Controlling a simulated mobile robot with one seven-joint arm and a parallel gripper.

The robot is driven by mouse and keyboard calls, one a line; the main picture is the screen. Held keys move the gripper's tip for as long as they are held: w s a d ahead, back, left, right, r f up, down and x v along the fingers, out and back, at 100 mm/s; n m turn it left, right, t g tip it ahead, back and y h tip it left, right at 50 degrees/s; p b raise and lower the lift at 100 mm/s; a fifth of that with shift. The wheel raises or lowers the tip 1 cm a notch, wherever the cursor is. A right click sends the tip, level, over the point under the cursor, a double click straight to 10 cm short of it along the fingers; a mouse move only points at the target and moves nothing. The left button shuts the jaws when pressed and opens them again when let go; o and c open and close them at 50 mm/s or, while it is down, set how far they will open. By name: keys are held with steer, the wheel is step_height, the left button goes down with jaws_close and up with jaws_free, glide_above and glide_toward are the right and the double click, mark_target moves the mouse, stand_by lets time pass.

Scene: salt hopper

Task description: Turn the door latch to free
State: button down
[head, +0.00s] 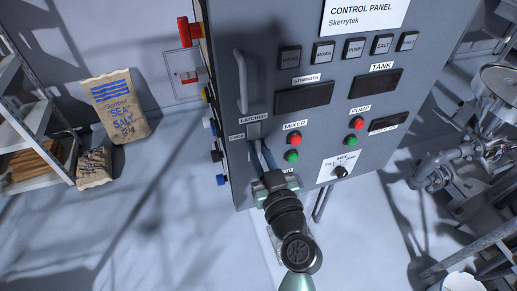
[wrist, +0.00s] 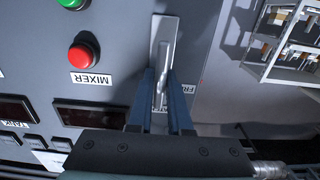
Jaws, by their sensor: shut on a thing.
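The door latch (wrist: 167,38) is a pale metal plate with a lever on the grey control cabinet. In the head view the latch (head: 254,130) sits under the LATCHED label (head: 254,119), with the FREE label (head: 237,136) to its left. My gripper (wrist: 161,76) has its two blue fingers on either side of the lever and is shut on it. In the head view my gripper (head: 258,148) reaches up to the latch from below and hides its lower part. I cannot tell the lever's exact angle.
A door handle (head: 241,82) stands above the latch. Red and green mixer buttons (head: 294,139) are close to the right of my gripper. A red switch (head: 187,31) juts from the cabinet's left side. Salt bags (head: 116,106) and a shelf stand left; the floor between is clear.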

steer(key=shift+m, duration=0.4)
steer(key=m+b, duration=0.1)
steer(key=m, duration=0.1)
steer(key=shift+d+f+m+b, duration=0.1)
steer(key=shift+d+m+b, duration=0.05)
steer(key=shift+m+b, duration=0.25)
steer(key=m+b, duration=0.1)
steer(key=m, duration=0.4)
steer(key=shift+w+d, duration=0.1)
steer(key=shift+d, duration=0.05)
steer(key=m, duration=0.6)
steer(key=m+p, duration=0.1)
steer(key=m, duration=0.2)
steer(key=shift+d+f, duration=0.1)
steer(key=shift+f, duration=0.15)
steer(key=shift+m, duration=0.3)
steer(key=c, duration=0.8)
jaws_free()
steer(key=shift+c, duration=0.2)
